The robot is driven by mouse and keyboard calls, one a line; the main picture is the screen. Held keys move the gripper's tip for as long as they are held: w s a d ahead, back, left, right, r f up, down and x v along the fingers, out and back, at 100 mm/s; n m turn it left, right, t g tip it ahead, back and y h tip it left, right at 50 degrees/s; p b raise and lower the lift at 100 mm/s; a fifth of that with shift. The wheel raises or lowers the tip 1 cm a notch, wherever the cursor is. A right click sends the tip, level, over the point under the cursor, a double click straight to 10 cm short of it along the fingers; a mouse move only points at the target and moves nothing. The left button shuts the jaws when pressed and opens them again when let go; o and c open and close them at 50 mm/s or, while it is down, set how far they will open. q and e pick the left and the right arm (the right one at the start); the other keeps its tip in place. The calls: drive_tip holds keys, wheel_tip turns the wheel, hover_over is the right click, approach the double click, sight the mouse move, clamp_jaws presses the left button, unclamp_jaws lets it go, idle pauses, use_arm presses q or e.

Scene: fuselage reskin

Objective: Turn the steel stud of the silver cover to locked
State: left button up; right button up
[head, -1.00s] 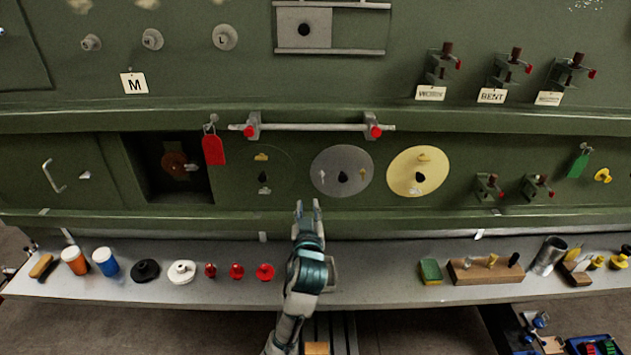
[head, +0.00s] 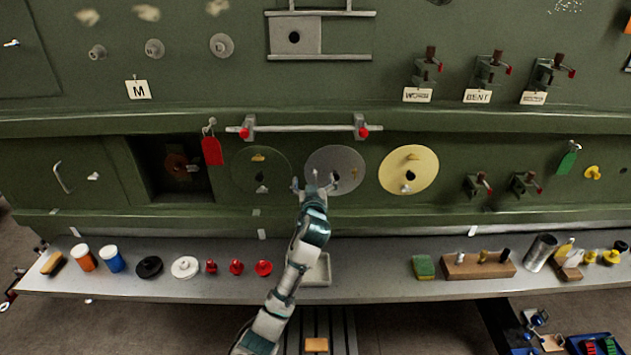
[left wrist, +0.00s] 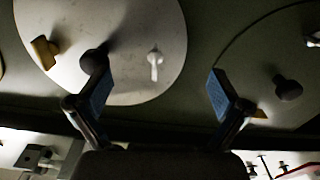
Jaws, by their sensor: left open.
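The silver cover (head: 335,160) is a grey disc on the green panel, between a green disc and a yellow disc. In the left wrist view the silver cover (left wrist: 125,20) fills the upper left. Its steel stud (left wrist: 155,62) is a pale knob, long axis near vertical in that picture; a brass stud (left wrist: 45,52) and a dark middle knob (left wrist: 95,56) are also on it. My left gripper (head: 314,184) is open and empty at the cover's lower left edge. In the wrist view the steel stud shows between its fingers, apparently beyond them. My right gripper is out of view.
The yellow disc (head: 409,170) and green disc (head: 262,170) flank the cover. A rail (head: 305,128) with red-ended brackets runs above. A red tag (head: 212,151) hangs left. The shelf (head: 370,282) below holds cups, red knobs, a sponge and a wooden block.

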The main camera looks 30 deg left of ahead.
use_arm(q)
drive_tip(key=shift+a+f+g, duration=0.2)
drive_tip(key=shift+a+g, duration=0.1)
drive_tip(key=c, duration=0.4)
drive_tip(key=shift+w+d, duration=0.25)
drive_tip(key=shift+d, duration=0.25)
drive_tip(key=c, duration=0.4)
drive_tip(key=shift+d, duration=0.2)
drive_tip(key=shift+c, duration=1.2)
drive_tip(key=shift+w+f, duration=0.1)
drive_tip(key=shift+w, duration=0.05)
clamp_jaws()
drive_tip(key=shift+a, duration=0.35)
drive_tip(key=shift+m+p, duration=0.4)
drive_tip(key=shift+c, duration=1.3)
unclamp_jaws()
drive_tip(key=shift+w+a+f, duration=0.1)
drive_tip(key=shift+a+f, duration=0.05)
drive_tip(key=shift+a, duration=0.1)
drive_tip(key=shift+s+d, duration=0.2)
drive_tip(key=shift+s, duration=0.1)
drive_tip(key=v, duration=1.1)
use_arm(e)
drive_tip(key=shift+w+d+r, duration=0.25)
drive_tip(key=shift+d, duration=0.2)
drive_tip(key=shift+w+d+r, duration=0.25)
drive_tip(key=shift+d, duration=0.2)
